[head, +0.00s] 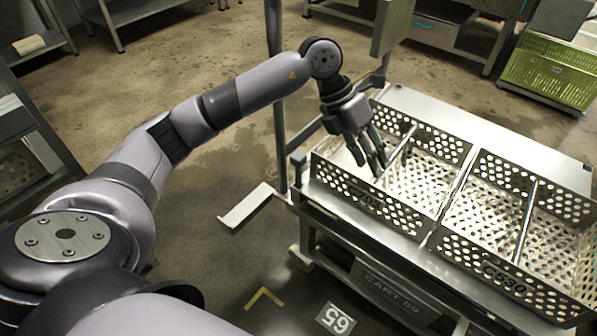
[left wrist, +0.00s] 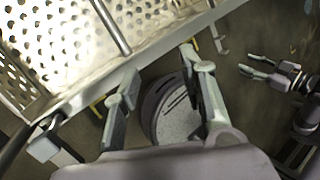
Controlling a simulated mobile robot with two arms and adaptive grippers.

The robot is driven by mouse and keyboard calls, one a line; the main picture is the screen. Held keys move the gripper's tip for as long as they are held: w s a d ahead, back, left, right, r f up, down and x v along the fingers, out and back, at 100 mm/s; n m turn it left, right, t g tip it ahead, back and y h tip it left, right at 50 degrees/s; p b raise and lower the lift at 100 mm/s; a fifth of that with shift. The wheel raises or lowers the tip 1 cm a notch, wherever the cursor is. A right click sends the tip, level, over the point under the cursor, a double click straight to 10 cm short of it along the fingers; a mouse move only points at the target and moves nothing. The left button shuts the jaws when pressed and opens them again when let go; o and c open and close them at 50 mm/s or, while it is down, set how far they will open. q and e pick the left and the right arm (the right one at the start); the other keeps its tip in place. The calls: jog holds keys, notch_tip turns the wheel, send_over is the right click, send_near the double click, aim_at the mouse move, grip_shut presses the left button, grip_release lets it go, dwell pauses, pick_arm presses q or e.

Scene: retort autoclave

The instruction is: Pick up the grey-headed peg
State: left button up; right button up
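I cannot make out the grey-headed peg in either view. My left gripper (head: 372,163) hangs fingers-down over the left perforated metal basket (head: 338,183), near its front wall. In the left wrist view its two fingers (left wrist: 160,62) stand wide apart with nothing held between them. My right gripper (left wrist: 246,64) shows at the right of the left wrist view, its fingers apart and empty. It is not in the head view.
A second basket (head: 476,257) stands to the right on the same metal cart (head: 440,108). Thin rods divide the baskets. An upright post (head: 278,130) rises beside the cart's left end. A green crate (head: 553,75) is at the far right. Bare floor (head: 225,155) lies left of the cart.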

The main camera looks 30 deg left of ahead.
pick_arm(q)
jog(key=a+r+n+y, duration=0.25)
jog(key=a+y, duration=0.35)
jog(key=a, duration=1)
jog(key=b, duration=0.1)
send_over(301, 155)
jog(key=shift+g, duration=0.4)
notch_tip(301, 155, down, 4)
jog(key=shift+a, duration=0.1)
notch_tip(301, 155, down, 7)
jog(key=shift+f+b, duration=0.1)
jog(key=shift+b, duration=0.9)
notch_tip(301, 155, down, 6)
jog(key=shift+s+a+r+b, duration=0.15)
jog(key=shift+r+b, duration=0.1)
jog(key=shift+b, duration=0.6)
pick_arm(e)
jog(key=w+a+r+t+y, duration=0.1)
jog(key=w+a+r+t, duration=0.1)
jog(key=w+r+t, duration=0.2)
jog(key=w+a+r+t+y, duration=0.1)
jog(key=w+a+r+t, duration=0.2)
jog(key=w, duration=0.7)
jog(key=r+t, duration=0.1)
jog(key=t, duration=0.1)
jog(key=shift+w+a+r+n+t+y, duration=0.15)
jog(key=shift+w+n+t+y, duration=0.15)
jog(key=shift+w+t, duration=0.1)
pick_arm(q)
jog(key=shift+c, duration=0.3)
